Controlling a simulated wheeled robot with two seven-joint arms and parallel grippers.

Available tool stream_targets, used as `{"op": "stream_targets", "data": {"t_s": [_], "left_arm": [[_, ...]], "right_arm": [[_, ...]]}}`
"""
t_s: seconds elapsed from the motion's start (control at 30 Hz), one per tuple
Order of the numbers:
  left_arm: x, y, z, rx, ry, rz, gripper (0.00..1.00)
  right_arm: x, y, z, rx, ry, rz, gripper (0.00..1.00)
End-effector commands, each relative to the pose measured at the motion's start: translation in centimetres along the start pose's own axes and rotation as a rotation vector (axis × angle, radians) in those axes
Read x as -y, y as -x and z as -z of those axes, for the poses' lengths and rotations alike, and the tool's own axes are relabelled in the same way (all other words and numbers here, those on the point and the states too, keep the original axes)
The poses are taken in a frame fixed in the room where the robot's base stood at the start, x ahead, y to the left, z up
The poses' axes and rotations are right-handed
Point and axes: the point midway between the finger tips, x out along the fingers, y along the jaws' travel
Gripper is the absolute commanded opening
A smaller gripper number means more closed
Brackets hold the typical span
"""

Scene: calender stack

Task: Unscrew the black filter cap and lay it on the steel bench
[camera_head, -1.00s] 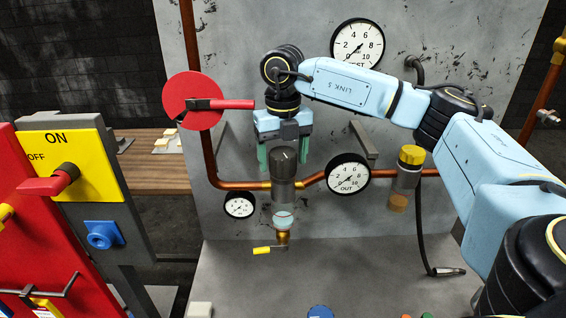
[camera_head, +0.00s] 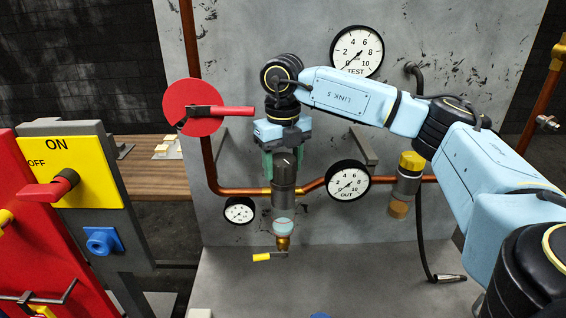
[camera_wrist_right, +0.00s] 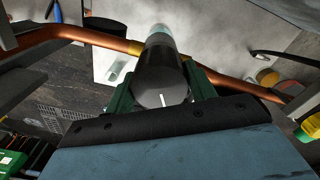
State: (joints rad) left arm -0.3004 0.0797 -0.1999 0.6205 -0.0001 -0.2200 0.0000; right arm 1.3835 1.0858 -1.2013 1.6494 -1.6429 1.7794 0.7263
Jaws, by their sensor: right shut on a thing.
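The black filter cap (camera_head: 285,166) sits on top of the grey filter housing (camera_head: 283,198), which hangs upright on the copper pipe. My right gripper (camera_head: 284,163) comes down from above, with its green fingers on either side of the cap, shut on it. In the right wrist view the cap's round top (camera_wrist_right: 161,88) with a white mark lies between the two green fingers (camera_wrist_right: 160,92). The steel bench (camera_head: 350,275) spreads below the filter, grey and mostly bare. My left gripper is not in view.
A red disc with a red lever (camera_head: 235,111) is left of my right wrist. The OUT gauge (camera_head: 348,181) and a yellow-capped filter (camera_head: 411,162) are to the right. A yellow-handled drain valve (camera_head: 262,257) is under the housing. A black cable (camera_head: 424,240) hangs at right.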

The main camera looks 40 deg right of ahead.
Motion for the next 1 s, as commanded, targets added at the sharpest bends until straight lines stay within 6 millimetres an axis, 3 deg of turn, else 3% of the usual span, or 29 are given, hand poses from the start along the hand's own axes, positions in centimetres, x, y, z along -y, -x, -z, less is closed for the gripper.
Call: {"op": "stream_targets", "data": {"t_s": [0.27,0.5,0.8,1.0], "left_arm": [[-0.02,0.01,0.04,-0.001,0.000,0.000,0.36],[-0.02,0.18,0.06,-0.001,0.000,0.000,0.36],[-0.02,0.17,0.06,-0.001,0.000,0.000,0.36],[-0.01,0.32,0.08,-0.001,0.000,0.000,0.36]], "right_arm": [[-0.03,-0.01,0.00,0.000,0.015,0.000,0.32],[-0.03,-0.02,0.01,-0.001,0.183,0.000,0.32],[-0.02,-0.03,0.01,0.000,0.205,0.000,0.32],[-0.01,-0.08,0.03,-0.002,0.352,0.001,0.32]]}}
